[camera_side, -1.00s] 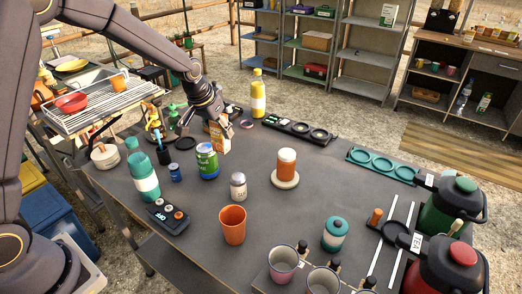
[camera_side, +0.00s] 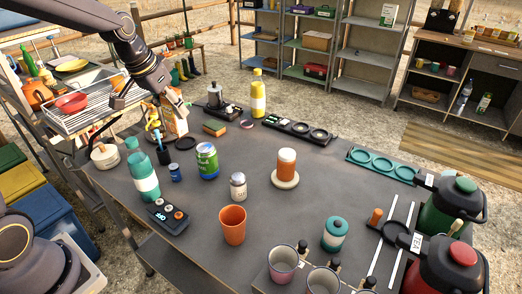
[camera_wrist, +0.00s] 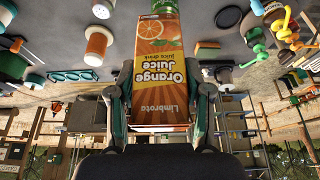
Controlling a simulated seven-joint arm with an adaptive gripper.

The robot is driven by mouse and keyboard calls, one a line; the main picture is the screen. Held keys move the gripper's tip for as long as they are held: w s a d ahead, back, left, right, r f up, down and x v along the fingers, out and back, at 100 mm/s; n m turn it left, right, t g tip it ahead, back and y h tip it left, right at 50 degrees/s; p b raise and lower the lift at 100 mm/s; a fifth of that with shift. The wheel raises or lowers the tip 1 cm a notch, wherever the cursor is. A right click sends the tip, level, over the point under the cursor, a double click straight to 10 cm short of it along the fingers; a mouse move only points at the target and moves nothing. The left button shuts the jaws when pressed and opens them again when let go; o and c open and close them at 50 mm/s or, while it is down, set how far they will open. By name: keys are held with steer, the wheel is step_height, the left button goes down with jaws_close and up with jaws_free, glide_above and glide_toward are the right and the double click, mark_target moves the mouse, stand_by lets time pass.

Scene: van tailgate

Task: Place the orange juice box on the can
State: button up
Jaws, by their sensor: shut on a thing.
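The orange juice box (camera_side: 174,124) is a carton with an orange front, left of and behind the can in the side view. My gripper (camera_side: 172,104) is shut on it from above. In the wrist view the box (camera_wrist: 165,75) fills the middle, label upside down, between my two fingers (camera_wrist: 160,110). I cannot tell whether its bottom touches the table. The green can (camera_side: 207,161) with a blue-and-white label stands upright on the table, its top bare, apart from the box.
A black disc (camera_side: 185,143) and a small blue jar (camera_side: 175,173) lie near the can.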

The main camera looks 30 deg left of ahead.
steer(key=shift+w+a+f, duration=0.2)
steer(key=shift+w+f, duration=1.3)
steer(key=shift+f, duration=0.3)
steer(key=shift+w+a+f, duration=0.15)
steer(key=shift+w+f, duration=1.35)
steer(key=shift+f, duration=0.3)
steer(key=shift+w+a+f, duration=0.2)
steer(key=shift+w+f, duration=1.3)
steer(key=shift+f, duration=0.3)
steer(key=shift+f, duration=0.1)
steer(key=o, duration=1.3)
